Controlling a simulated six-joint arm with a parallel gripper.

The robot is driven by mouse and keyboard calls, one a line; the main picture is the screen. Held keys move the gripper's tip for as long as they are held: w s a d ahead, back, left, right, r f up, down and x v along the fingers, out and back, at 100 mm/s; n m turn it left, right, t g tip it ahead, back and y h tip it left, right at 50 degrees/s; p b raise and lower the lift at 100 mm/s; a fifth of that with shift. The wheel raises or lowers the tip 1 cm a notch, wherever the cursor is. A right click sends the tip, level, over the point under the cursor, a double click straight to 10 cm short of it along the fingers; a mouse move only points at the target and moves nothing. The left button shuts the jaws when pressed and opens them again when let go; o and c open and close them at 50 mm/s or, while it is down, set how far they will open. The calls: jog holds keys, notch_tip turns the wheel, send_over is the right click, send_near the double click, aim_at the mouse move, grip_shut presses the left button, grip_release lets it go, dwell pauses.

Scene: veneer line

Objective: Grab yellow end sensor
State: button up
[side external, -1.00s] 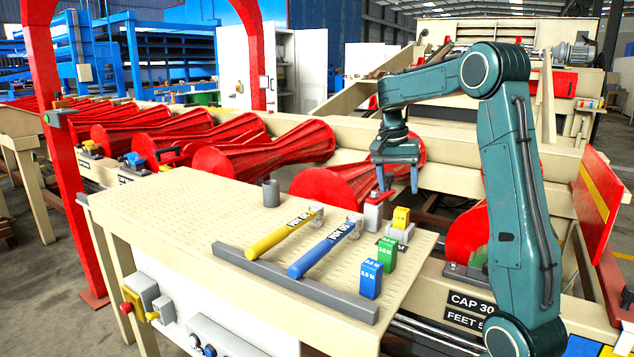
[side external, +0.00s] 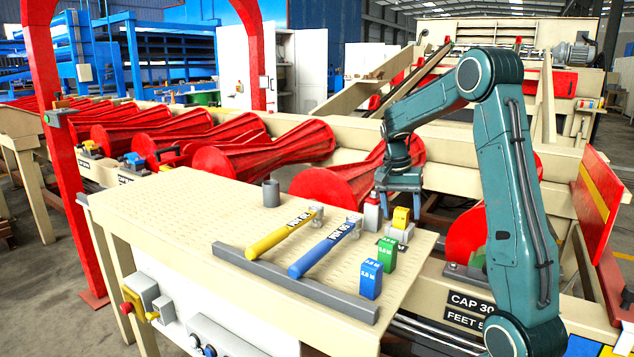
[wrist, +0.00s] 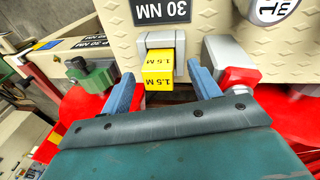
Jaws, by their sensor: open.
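The yellow block marked 1.5 M (side external: 401,217), which I take to be the yellow end sensor, stands in a grey holder (side external: 398,233) at the table's far right edge. In the wrist view the yellow block (wrist: 158,72) sits between my two blue fingers. My gripper (side external: 398,212) is open and its fingers are on either side of the block. In the wrist view a gap shows between my gripper (wrist: 161,82) fingers and the block's sides. I cannot tell how far down the fingers reach along it.
A green block (side external: 387,254) and blue block (side external: 371,279) stand nearer the camera. Yellow (side external: 275,238) and blue (side external: 318,254) torque tools lie beside a grey bar (side external: 290,284). Red rollers (side external: 260,150) are behind the table.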

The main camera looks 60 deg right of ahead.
jog(key=shift+f, duration=0.4)
jog(key=c, duration=1.2)
